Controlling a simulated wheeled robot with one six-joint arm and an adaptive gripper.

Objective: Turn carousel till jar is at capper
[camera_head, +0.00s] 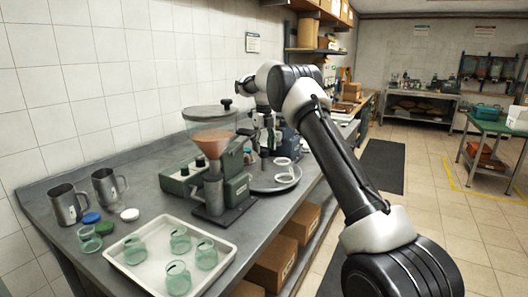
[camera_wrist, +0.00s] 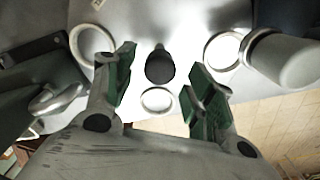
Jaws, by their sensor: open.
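The carousel (camera_head: 262,181) is a round grey plate on the bench, behind the filling machine in the head view. White ring seats show on it, one at its front (camera_head: 286,178). In the wrist view my gripper (camera_wrist: 162,80) is open, its green-padded fingers on either side of a dark knob (camera_wrist: 160,66), with gaps visible; I cannot tell how high they are above it. Ring seats lie left (camera_wrist: 92,45), right (camera_wrist: 222,51) and below the knob (camera_wrist: 157,100). A pale cylinder (camera_wrist: 288,62) is at the right. I cannot tell the jar or the capper for certain.
The filling machine (camera_head: 211,165) with its clear hopper stands in front of the carousel. A white tray (camera_head: 143,284) holds several green glass jars. Two metal jugs (camera_head: 67,205) and coloured lids (camera_head: 91,217) are at the left. Boxes sit under the bench.

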